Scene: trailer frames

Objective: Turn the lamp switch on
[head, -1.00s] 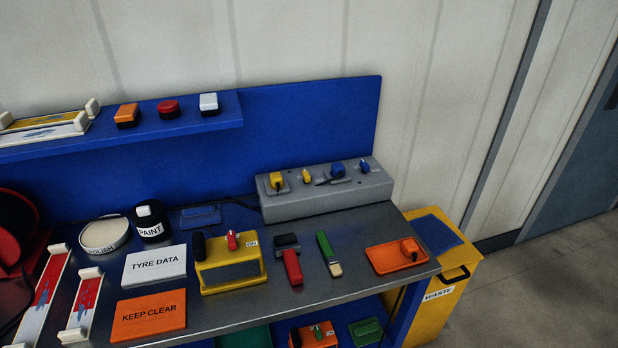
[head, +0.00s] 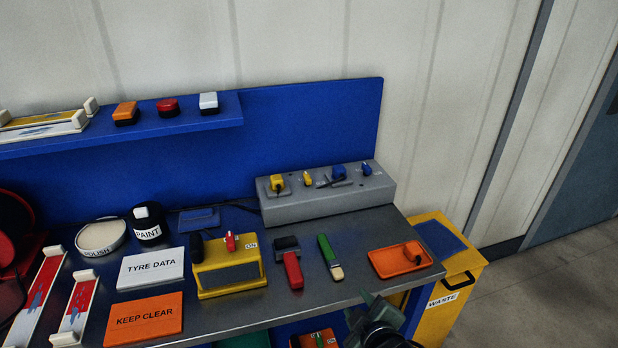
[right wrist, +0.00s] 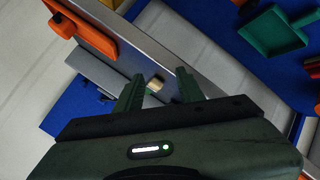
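A yellow box (head: 229,272) stands on the metal bench in the head view. On its top are a red toggle (head: 231,242), a small "ON" label (head: 251,245) at its right and a black knob-like part (head: 197,248) at the left. I take this to be the lamp switch; whether it is on cannot be told. My right gripper (head: 362,308) is at the bench's front edge, right of and nearer than the box, touching nothing visible. In the right wrist view the right gripper (right wrist: 158,88) is open and empty. My left gripper is not in view.
Between gripper and box lie a red-handled tool (head: 290,262) and a green-handled brush (head: 329,258). An orange tray (head: 384,267) is at the bench's right end, with a yellow waste bin (head: 455,292) beyond. A grey socket block (head: 325,206) stands behind. Signs (head: 145,318) lie left.

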